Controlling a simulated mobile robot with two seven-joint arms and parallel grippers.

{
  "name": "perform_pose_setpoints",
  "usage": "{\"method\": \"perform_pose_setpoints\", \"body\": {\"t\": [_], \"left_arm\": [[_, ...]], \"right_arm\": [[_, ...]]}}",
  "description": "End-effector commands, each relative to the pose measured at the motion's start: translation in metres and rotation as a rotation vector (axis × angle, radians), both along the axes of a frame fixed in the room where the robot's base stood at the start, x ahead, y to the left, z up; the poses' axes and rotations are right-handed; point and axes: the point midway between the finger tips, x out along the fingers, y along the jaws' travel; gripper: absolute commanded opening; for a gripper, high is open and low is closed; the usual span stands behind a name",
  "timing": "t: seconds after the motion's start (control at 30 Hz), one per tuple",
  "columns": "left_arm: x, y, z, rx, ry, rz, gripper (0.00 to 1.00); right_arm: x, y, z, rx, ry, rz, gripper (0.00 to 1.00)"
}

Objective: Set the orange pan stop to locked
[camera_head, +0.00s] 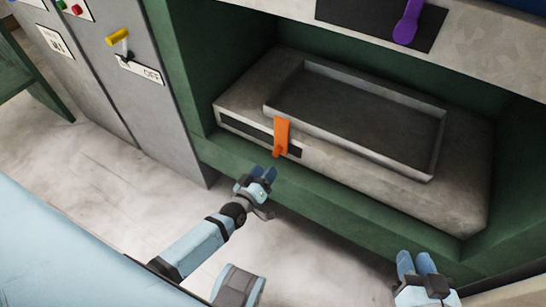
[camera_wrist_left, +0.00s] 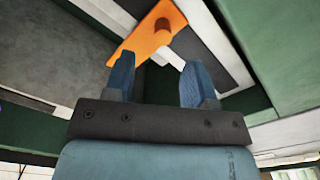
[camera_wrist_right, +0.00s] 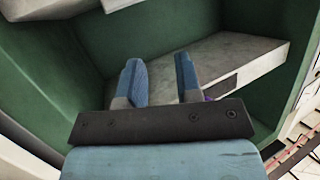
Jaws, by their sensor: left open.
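The orange pan stop (camera_head: 281,137) is a flat orange lever on the front face of the grey press bed, in front of a dark slot plate. It hangs nearly upright in the head view. In the left wrist view the orange pan stop (camera_wrist_left: 152,32) shows a round darker orange knob and lies just beyond the fingertips. My left gripper (camera_head: 264,172) is open and empty, just below and left of the stop's lower end; its two blue fingers (camera_wrist_left: 152,80) are apart. My right gripper (camera_head: 416,262) is at the lower right, its fingers (camera_wrist_right: 160,75) apart and empty.
A shallow grey pan (camera_head: 355,115) sits on the press bed. A purple lever (camera_head: 407,25) is on a dark plate above. The green frame (camera_head: 230,165) borders the bed. Floor in front is clear.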

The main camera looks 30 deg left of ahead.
Motion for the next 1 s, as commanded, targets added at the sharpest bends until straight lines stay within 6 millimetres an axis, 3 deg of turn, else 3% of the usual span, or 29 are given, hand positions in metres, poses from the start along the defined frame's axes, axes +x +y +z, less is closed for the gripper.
{"method": "perform_pose_setpoints", "body": {"t": [0.1,0.33,0.57,1.0], "left_arm": [[-0.026,0.002,0.001,0.001,0.003,-0.001,0.51],[-0.054,0.003,0.0,-0.001,0.001,-0.002,0.51],[-0.059,0.004,0.0,-0.001,0.0,-0.002,0.51],[-0.059,0.004,0.004,0.0,-0.001,-0.001,0.51]], "right_arm": [[-0.008,-0.005,-0.013,-0.024,0.061,-0.008,0.32],[-0.014,-0.01,-0.025,-0.045,0.113,-0.021,0.32],[-0.016,-0.009,-0.03,-0.044,0.13,-0.023,0.32],[-0.011,-0.011,-0.019,-0.054,0.108,-0.017,0.32]]}}
